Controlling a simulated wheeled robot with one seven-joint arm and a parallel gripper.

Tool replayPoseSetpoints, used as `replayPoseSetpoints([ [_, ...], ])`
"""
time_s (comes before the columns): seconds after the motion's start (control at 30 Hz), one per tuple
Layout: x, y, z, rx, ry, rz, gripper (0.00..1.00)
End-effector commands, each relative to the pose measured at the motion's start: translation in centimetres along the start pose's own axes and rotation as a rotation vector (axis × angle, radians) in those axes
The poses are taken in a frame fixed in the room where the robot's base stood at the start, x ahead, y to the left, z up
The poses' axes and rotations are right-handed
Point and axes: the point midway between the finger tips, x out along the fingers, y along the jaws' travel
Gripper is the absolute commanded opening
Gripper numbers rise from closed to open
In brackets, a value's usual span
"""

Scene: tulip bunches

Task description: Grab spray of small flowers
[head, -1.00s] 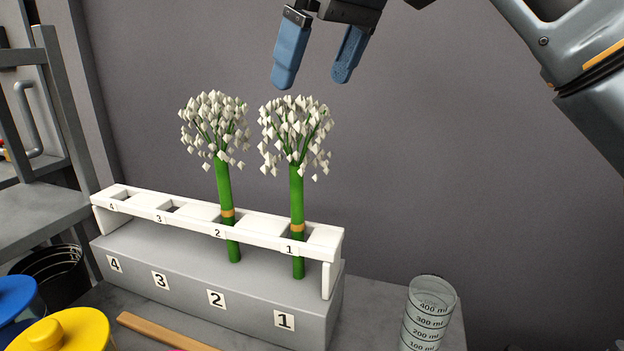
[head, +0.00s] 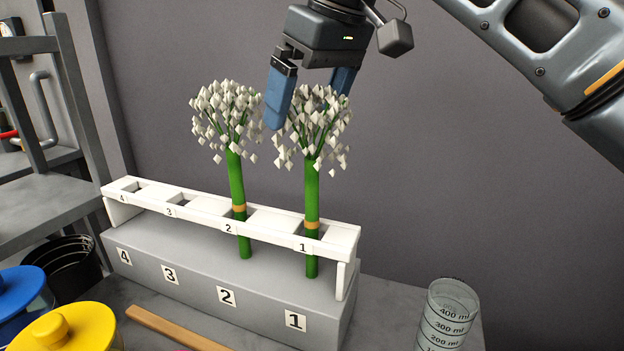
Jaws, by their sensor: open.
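Two sprays of small white flowers on green stems with an orange band stand upright in a white rack (head: 180,205). One spray (head: 312,195) is in slot 1 at the right, the other (head: 237,185) in slot 2. My gripper (head: 308,105) is open above slot 1. Its blue fingers reach down to the flower head of the slot 1 spray. The left finger is in front of the left edge of that head; the right finger's tip is partly hidden behind the flowers. I cannot tell if the fingers touch them.
The rack stands on a grey block (head: 190,290) numbered 1 to 4; slots 3 and 4 are empty. A measuring beaker (head: 452,315) stands at the right. A yellow lid (head: 60,333), a blue lid (head: 18,290) and a wooden stick (head: 175,330) are at the front left. A grey wall is behind.

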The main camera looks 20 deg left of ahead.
Motion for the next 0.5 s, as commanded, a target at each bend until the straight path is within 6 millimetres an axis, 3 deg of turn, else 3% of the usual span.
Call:
replayPoseSetpoints([
  [0.27, 0.58, 0.01, 0.00, 0.000, 0.000, 0.001, 1.00],
  [0.5, 0.56, 0.01, -0.01, 0.000, 0.001, 0.001, 0.77],
])
